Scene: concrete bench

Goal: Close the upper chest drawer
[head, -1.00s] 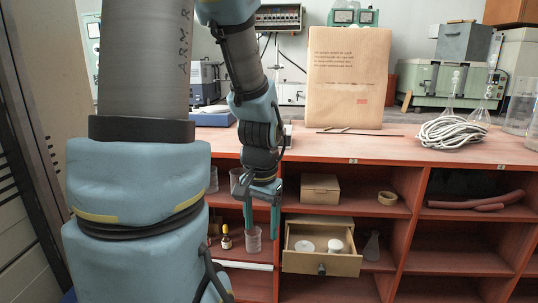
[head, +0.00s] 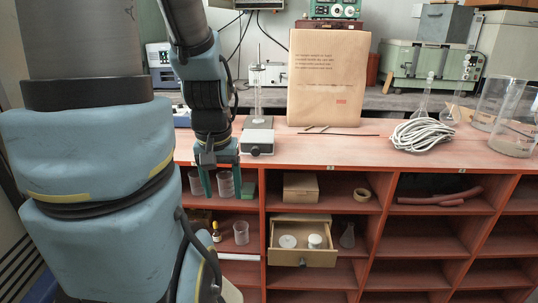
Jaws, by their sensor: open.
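The wooden drawer (head: 302,258) of a small chest is pulled out toward me in a middle shelf compartment. Its front carries a dark knob (head: 303,262). A white disc (head: 287,241) and a white round container (head: 315,241) sit in it. Only a strip of the chest top (head: 303,217) shows behind; whether another drawer lies below is hidden. My gripper (head: 222,194) is open, with its teal fingers pointing down. It is up and left of the drawer, apart from it, in front of the upper left compartment.
Beakers (head: 225,184) show behind and beside my fingers. A beaker (head: 241,232) and brown bottle (head: 217,232) stand left of the drawer; a flask (head: 347,236) stands right. A wooden box (head: 300,187) and tape roll (head: 361,194) are above. Coiled rope (head: 421,133) lies on the bench.

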